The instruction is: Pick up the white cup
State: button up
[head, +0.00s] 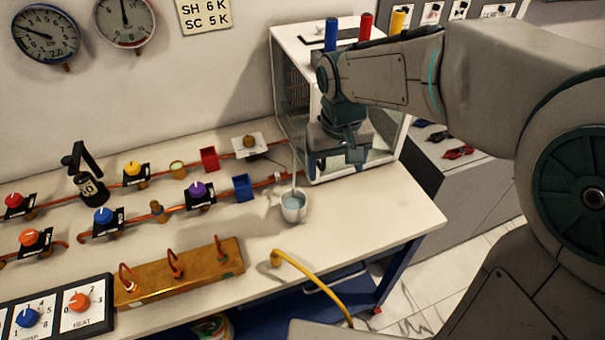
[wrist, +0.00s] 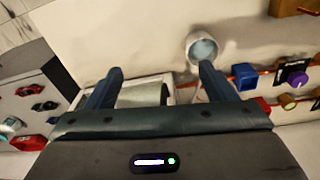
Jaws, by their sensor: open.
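The white cup (head: 293,212) stands upright on the white bench, near its right end, with a grey-blue inside. In the wrist view the cup (wrist: 202,48) shows just beyond the tip of the right-hand finger. My gripper (head: 352,154) is above the bench, to the right of and higher than the cup, in front of the glass-fronted cabinet. In the wrist view my gripper (wrist: 160,69) has its two fingers wide apart with nothing held between them. The cup lies off to one side, not between the fingers.
The cabinet (head: 291,75) stands behind, with red, blue and yellow cylinders on top. A blue box (head: 243,188), a red box (head: 209,159) and copper pipes with valves lie left of the cup. A yellow hose (head: 312,282) is in front. Bench right of the cup is clear.

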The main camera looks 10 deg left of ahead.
jog(key=n+g, duration=0.1)
jog(key=n, duration=0.1)
send_over(294, 200)
jog(key=s, duration=0.3)
jog(key=f, duration=0.2)
jog(key=shift+w+d+f, duration=0.2)
jog(key=shift+d+f, duration=0.1)
notch_tip(294, 200, down, 8)
jog(key=shift+a+f+p, duration=0.15)
jog(key=shift+f+p, duration=0.05)
jog(key=shift+p, duration=0.15)
jog(key=shift+w+f+p, duration=0.2)
jog(key=shift+f+p, duration=0.35)
jog(key=shift+f, duration=2.2)
jog(key=c, duration=1.1)
jog(key=shift+c, duration=0.2)
jog(key=shift+r, duration=0.15)
